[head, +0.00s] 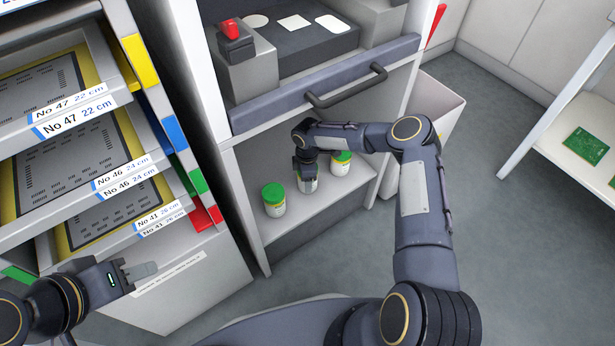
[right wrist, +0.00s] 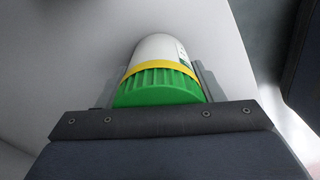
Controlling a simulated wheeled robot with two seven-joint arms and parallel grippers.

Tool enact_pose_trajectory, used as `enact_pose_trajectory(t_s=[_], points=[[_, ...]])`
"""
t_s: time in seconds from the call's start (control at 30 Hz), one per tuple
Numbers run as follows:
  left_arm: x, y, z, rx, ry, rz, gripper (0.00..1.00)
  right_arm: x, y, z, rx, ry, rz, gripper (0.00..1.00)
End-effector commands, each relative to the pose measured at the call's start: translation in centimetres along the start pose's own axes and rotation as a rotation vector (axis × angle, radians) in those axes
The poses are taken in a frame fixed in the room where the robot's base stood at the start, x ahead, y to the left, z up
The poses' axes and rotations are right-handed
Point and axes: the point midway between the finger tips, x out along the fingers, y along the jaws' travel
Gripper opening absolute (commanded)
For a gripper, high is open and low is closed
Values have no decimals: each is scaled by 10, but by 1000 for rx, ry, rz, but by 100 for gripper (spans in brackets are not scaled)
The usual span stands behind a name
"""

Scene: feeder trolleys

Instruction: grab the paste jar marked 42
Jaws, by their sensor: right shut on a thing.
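Three paste jars with green lids stand on the lower shelf (head: 300,222) of the middle trolley. The left jar (head: 273,199) and the right jar (head: 341,163) stand free. My right gripper (head: 307,172) is over the middle jar (head: 308,184), which it mostly hides in the head view. In the right wrist view the gripper (right wrist: 158,88) is shut on this jar (right wrist: 160,75), with a finger on each side of its green lid and yellow band. The numbers on the jars are too small or turned away to read. My left gripper (head: 135,273) is at the lower left, away from the jars; its jaw gap is unclear.
A rack with stencil frames (head: 75,130) and number labels stands at the left. A drawer with a dark handle (head: 345,88) is above the shelf. A pale bin (head: 440,100) stands right of it. A white table (head: 570,115) with a green board (head: 587,146) is at the right.

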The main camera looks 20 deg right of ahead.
Motion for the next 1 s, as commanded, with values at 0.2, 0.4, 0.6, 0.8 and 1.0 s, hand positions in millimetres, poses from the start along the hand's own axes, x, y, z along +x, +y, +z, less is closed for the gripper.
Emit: enact_pose_trajectory(t_s=[0.2, 0.4, 0.6, 0.8, 1.0], points=[[0, 0, 0, 0, 0, 0, 36, 0, 0, 0, 0, 0, -1, 19], [0, 0, 0, 0, 0, 0, 36, -1, 0, 0, 0, 1, 1, 19], [-4, 2, -2, 0, 0, 0, 36, -10, 1, -1, -2, 0, 3, 19], [-16, 7, -8, 0, 0, 0, 36, -41, 2, 0, -1, -2, 6, 19], [-33, 15, -16, 0, 0, 0, 36, -86, -32, 23, -2, -3, 4, 19]])
